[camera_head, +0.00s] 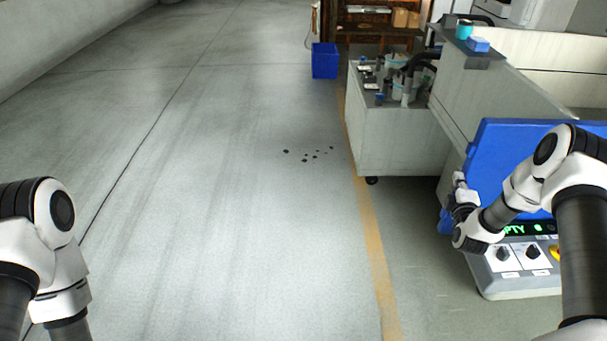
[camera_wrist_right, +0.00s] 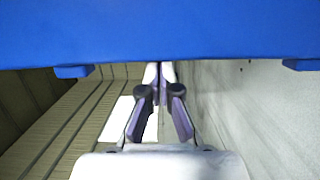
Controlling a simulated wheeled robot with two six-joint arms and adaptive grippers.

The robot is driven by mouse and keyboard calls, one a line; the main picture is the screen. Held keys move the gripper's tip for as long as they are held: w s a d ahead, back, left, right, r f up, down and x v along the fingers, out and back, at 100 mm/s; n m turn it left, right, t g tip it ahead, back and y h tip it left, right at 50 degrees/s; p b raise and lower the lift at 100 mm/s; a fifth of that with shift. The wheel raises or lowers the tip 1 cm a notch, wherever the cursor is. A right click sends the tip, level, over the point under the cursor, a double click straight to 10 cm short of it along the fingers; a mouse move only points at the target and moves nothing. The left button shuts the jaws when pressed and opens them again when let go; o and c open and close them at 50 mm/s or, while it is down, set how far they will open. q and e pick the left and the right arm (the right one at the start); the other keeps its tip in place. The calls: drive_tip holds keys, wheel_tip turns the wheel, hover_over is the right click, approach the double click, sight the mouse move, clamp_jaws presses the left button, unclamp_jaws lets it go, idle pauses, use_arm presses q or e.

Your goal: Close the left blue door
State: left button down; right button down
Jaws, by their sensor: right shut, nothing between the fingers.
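A blue door panel (camera_head: 505,148) stands at the right in the head view, above a grey control console. My right arm crosses in front of it. My right gripper (camera_head: 459,187) is at the panel's left edge, with its fingers shut and empty. In the right wrist view, the blue panel (camera_wrist_right: 160,30) fills the top, and the shut fingertips (camera_wrist_right: 158,72) reach its lower edge. I cannot tell whether they touch it.
The console (camera_head: 520,284) has knobs and a green display below the panel. A grey cart (camera_head: 398,145) with bottles stands beyond the machine. A blue bin (camera_head: 325,61) sits farther back. Dark bits (camera_head: 305,160) lie on the floor. The floor at left and middle is open.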

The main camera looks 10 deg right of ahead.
sight(501, 179)
drive_tip(key=s+d, duration=0.1)
drive_tip(key=d, duration=0.3)
drive_tip(key=s+d, duration=0.1)
drive_tip(key=d, duration=0.3)
drive_tip(key=s+d+p, duration=0.1)
drive_tip(key=d, duration=0.3)
drive_tip(key=shift+s+d, duration=0.1)
drive_tip(key=shift+d, duration=0.1)
drive_tip(key=s+d+b, duration=0.3)
drive_tip(key=d, duration=0.9)
drive_tip(key=shift+d+r, duration=0.25)
drive_tip(key=shift+d, duration=0.1)
drive_tip(key=shift+d, duration=0.1)
